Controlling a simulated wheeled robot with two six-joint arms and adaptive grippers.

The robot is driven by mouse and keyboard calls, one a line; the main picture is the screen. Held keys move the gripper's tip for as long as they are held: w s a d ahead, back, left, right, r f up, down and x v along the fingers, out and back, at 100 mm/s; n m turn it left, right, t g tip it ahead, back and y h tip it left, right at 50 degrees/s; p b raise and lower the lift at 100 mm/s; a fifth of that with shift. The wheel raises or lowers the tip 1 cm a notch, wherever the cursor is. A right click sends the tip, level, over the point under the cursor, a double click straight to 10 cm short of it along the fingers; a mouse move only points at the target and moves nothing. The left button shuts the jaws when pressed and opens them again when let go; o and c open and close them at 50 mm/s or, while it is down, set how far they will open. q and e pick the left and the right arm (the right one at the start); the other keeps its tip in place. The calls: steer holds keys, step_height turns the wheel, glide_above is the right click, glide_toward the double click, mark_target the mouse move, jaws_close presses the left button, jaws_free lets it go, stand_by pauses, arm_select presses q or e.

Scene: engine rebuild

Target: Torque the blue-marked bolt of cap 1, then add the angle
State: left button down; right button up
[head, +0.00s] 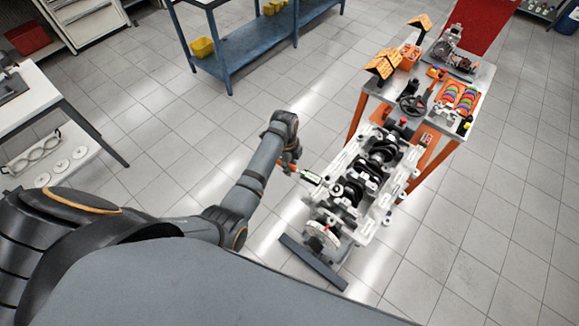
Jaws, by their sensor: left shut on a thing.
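The engine block (395,196) stands on a stand with its dark crankshaft (371,170) and bearing caps facing up. A round pale wheel (322,236) is at its near end. My left gripper (291,166) is left of the block, shut on a torque wrench (311,177) with a green and white part. The wrench reaches right to the block's left edge, near a dark round piece (337,190). I cannot tell whether its head sits on a bolt. The blue mark and the bolt of cap 1 are too small to make out. My right gripper is not in view.
A blue shelf table (250,45) stands at the back. A white table (40,100) is at left. Floor between is clear.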

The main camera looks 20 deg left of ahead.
arm_select(q)
steer(key=shift+w+d+m, duration=0.15)
steer(key=shift+w+m, duration=0.25)
steer(key=shift+w, duration=0.2)
stand_by(0.8)
steer(key=shift+s, duration=0.25)
stand_by(1.5)
steer(key=shift+s+n, duration=0.3)
steer(key=shift+n, duration=0.1)
steer(key=shift+s+a+n, duration=0.2)
steer(key=shift+s+n, duration=0.3)
steer(key=shift+s, duration=0.4)
steer(key=shift+s, duration=0.3)
steer(key=shift+s+n, duration=0.35)
steer(key=shift+n, duration=0.15)
steer(key=shift+a+r, duration=0.1)
steer(key=shift+r, duration=0.45)
stand_by(2.2)
